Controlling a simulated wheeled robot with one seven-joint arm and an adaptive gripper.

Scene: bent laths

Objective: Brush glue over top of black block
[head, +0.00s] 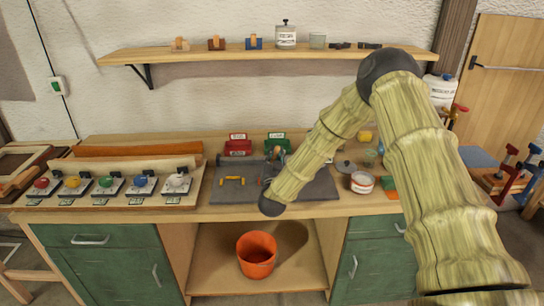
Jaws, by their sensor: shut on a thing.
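My arm reaches down from the upper right to a dark wrist joint (270,205) over the front of the grey mat (320,188). My gripper (274,166) shows only as small dark parts behind the wrist, partly hidden by my forearm. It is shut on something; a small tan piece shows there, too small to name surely. I cannot make out a brush. No black block is clear on the mat; my arm covers part of it. A white tin with a red band (362,183), possibly the glue, stands right of my forearm.
Red (236,147) and green (277,143) holders stand behind the mat. A yellow-handled piece (232,182) lies on its left. A board with several coloured knobs (107,189) is at left. An orange bucket (257,255) sits below. A shelf (270,53) hangs above.

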